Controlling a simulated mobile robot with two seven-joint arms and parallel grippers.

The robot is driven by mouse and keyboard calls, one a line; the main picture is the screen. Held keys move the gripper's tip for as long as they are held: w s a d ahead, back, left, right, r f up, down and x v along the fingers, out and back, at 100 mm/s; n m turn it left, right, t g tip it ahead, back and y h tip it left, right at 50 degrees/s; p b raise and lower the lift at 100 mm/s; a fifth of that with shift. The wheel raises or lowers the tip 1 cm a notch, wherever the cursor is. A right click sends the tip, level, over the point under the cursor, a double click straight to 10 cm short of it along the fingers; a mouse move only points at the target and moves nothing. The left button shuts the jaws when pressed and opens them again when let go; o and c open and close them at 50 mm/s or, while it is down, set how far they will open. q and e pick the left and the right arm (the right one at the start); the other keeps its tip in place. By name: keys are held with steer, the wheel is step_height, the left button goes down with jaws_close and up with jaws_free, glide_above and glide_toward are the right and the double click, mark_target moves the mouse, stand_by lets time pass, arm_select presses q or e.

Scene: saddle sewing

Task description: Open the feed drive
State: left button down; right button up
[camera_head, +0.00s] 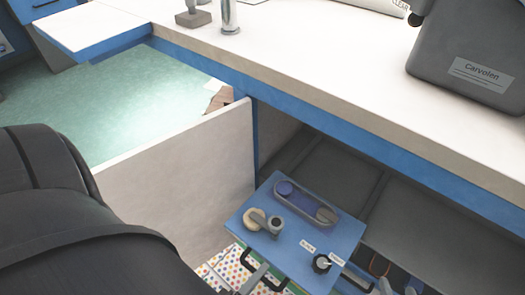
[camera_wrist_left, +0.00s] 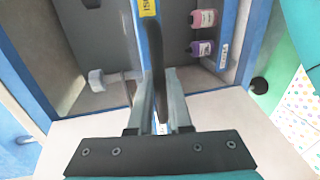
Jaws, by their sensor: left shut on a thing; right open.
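My left gripper (camera_wrist_left: 160,112) is shut on a narrow black bar (camera_wrist_left: 156,70) in the left wrist view. The bar runs up between the fingers, and a yellow label (camera_wrist_left: 148,8) shows by its top. I cannot tell which part is named the feed drive. In the head view I cannot make out the left gripper. Light grey finger-like tips (camera_head: 398,287) at the bottom right edge look like my right gripper, apart and empty. A blue panel (camera_head: 300,232) carries a dark oval tray (camera_head: 306,203), round knobs and small labels.
A white workbench (camera_head: 330,70) with a blue edge crosses the head view. A grey machine (camera_head: 470,55) marked "Carvolen" stands on it. A white side panel (camera_head: 180,170) stands below. Pink (camera_wrist_left: 203,18) and purple (camera_wrist_left: 202,48) bottles show in the wrist view.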

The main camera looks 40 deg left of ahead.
arm_select(q)
steer(key=shift+s+d, duration=0.1)
arm_select(e)
steer(key=shift+s+f, duration=0.2)
arm_select(q)
steer(key=c, duration=1.1)
jaws_free()
steer(key=shift+c, duration=0.2)
arm_select(e)
steer(key=shift+d, duration=0.1)
